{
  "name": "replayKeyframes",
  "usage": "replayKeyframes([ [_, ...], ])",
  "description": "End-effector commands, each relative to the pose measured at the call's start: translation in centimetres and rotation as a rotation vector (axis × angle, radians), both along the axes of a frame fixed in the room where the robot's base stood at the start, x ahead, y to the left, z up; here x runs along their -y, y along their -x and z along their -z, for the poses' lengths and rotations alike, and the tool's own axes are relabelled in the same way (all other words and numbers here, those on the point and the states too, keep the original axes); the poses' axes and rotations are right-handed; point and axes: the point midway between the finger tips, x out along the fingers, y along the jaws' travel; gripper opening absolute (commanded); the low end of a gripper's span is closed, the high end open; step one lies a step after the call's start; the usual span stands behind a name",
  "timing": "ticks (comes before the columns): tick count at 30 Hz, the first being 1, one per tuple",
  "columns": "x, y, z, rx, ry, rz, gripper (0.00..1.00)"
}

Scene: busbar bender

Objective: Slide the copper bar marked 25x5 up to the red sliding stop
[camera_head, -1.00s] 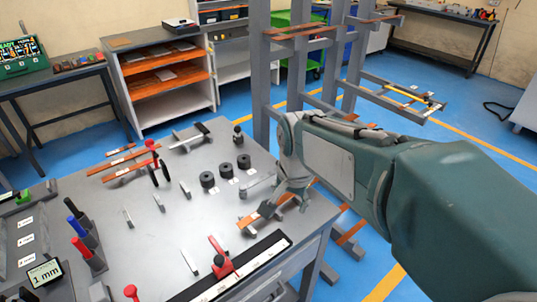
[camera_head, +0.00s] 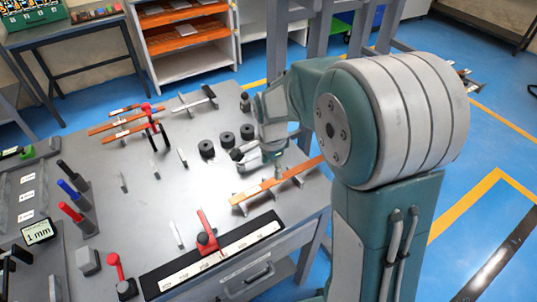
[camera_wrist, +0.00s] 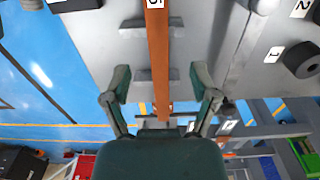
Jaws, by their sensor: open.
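The copper bar (camera_head: 290,174) lies on low grey supports near the table's right edge, its near-left end resting short of the red sliding stop. In the wrist view the bar (camera_wrist: 158,50) carries a white label cut off at the top, only a "5" readable. The red sliding stop (camera_head: 206,238) stands on the white-marked ruler rail at the table's front, with a visible gap to the bar. My gripper (camera_head: 262,160) is open above and behind the bar. In the wrist view its two fingers (camera_wrist: 160,80) are spread on either side of the bar, apparently not touching it.
Three black rollers (camera_head: 227,139) stand left of my gripper. Other copper bars (camera_head: 122,132) lie at the back left, by a red-topped clamp (camera_head: 148,110). Upright handles (camera_head: 74,190) and a "1 mm" display (camera_head: 38,231) are at the left. Small grey posts dot the mid-table.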

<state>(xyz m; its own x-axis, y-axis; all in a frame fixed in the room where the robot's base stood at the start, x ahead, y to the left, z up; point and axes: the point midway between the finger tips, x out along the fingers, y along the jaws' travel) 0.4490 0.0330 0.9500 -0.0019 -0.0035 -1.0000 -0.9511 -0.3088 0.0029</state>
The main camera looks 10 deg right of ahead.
Motion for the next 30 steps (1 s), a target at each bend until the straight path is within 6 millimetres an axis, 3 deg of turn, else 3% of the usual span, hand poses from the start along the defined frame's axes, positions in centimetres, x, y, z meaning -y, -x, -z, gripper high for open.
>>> replayKeyframes([
  [3,0.1,0.1,2.1,-0.003,-0.001,0.001,0.76],
  [9,-0.2,0.0,4.5,-0.002,0.002,0.0,0.76],
  [20,-0.1,0.0,5.1,0.002,0.002,0.0,0.76],
  [21,-0.1,0.0,5.1,0.001,0.001,0.0,0.67],
  [25,0.0,0.0,5.1,0.0,0.001,0.0,0.09],
  [26,0.0,0.1,5.1,-0.001,0.001,0.0,0.0],
  [30,0.0,0.1,5.3,-0.004,0.002,0.0,0.0],
])
